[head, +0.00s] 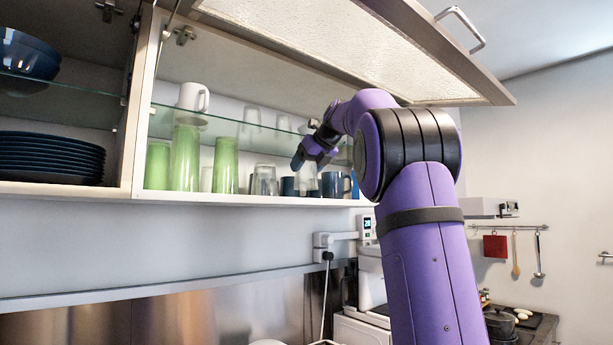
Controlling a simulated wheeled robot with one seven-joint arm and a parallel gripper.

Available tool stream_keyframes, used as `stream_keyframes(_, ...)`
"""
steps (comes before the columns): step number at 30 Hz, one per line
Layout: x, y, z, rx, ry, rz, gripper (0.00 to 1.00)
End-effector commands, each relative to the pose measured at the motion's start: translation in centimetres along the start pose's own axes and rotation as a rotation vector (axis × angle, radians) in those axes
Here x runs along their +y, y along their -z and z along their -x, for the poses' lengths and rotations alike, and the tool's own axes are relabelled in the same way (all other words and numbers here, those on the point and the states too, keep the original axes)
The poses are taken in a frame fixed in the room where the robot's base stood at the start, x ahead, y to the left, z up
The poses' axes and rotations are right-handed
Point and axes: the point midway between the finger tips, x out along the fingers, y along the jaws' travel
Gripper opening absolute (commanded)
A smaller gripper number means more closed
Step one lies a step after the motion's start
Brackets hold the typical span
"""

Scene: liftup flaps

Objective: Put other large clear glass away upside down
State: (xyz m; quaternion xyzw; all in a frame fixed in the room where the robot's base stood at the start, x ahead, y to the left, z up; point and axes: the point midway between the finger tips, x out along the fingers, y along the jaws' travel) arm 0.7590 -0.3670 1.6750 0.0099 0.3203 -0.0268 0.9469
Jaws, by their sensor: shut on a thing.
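My gripper (314,164) reaches into the open wall cabinet from the right, below the glass shelf and above the cabinet floor. It is shut on a clear glass (307,179), which hangs below the fingers among the mugs. The glass is small and faint in the picture, so I cannot tell which way up it is or whether it touches the cabinet floor. Another clear glass (264,181) stands on the cabinet floor to the left.
Dark blue mugs (334,184) stand close to the held glass. Green glasses (225,166) fill the left side. A white mug (194,97) and clear glasses stand on the glass shelf (260,131). The lifted flap (340,45) hangs above my arm.

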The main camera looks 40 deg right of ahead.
Motion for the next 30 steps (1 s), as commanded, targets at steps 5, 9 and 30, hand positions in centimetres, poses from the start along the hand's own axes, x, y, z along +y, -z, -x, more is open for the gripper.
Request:
stream_keyframes(5, 0.1, 1.3, -0.8, -0.001, -0.001, 0.001, 0.37)
stream_keyframes(9, 0.1, 2.0, -1.4, -0.002, 0.0, 0.001, 0.37)
stream_keyframes(30, 0.1, 2.4, -1.6, -0.002, 0.0, 0.001, 0.92)
